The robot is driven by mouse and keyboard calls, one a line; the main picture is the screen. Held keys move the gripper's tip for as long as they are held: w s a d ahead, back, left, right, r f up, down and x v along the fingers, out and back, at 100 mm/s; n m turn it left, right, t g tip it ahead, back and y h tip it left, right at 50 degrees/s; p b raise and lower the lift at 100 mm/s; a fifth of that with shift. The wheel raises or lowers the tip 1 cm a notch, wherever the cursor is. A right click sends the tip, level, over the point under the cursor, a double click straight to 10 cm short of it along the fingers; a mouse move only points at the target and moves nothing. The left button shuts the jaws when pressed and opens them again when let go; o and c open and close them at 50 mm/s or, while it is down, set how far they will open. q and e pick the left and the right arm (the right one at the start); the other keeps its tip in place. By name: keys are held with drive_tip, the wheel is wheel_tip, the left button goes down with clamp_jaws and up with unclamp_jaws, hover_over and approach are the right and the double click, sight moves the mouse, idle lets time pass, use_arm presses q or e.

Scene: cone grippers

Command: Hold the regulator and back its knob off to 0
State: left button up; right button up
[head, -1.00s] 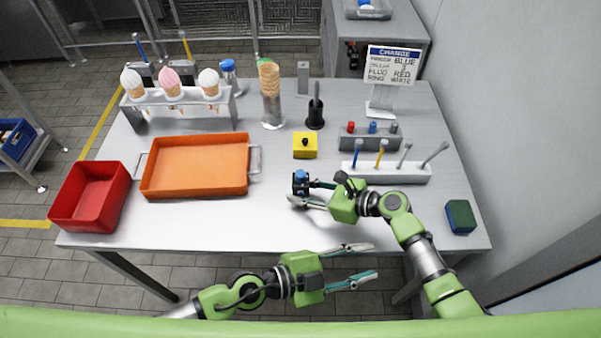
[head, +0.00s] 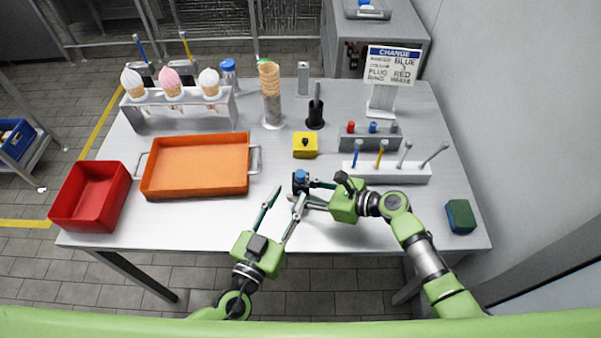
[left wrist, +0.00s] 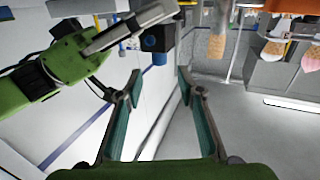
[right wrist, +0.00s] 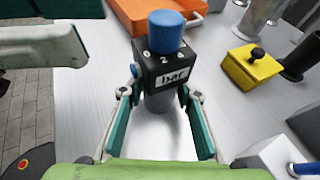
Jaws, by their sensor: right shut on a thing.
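The regulator (head: 300,187) is a small black block with a blue knob (right wrist: 166,30) on top and a "bar" label on its side. It stands upright at the table's front middle. My right gripper (right wrist: 155,98) is shut on the regulator body from the right, one finger on each side. My left gripper (head: 286,194) is open and empty, just left of the regulator in the head view, fingers pointing away from me. In the left wrist view the regulator (left wrist: 157,38) shows beyond the fingers, up and left of their gap. The knob's setting is not readable.
A yellow box with a black knob (head: 305,150) stands behind the regulator. An orange tray (head: 195,190) and a red bin (head: 75,222) are at left. A rack of tools (head: 385,178) is at right. The table front between tray and regulator is clear.

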sight(299, 179)
use_arm(q)
drive_tip(key=x, duration=0.8)
drive_tip(key=shift+w+d, duration=0.1)
clamp_jaws()
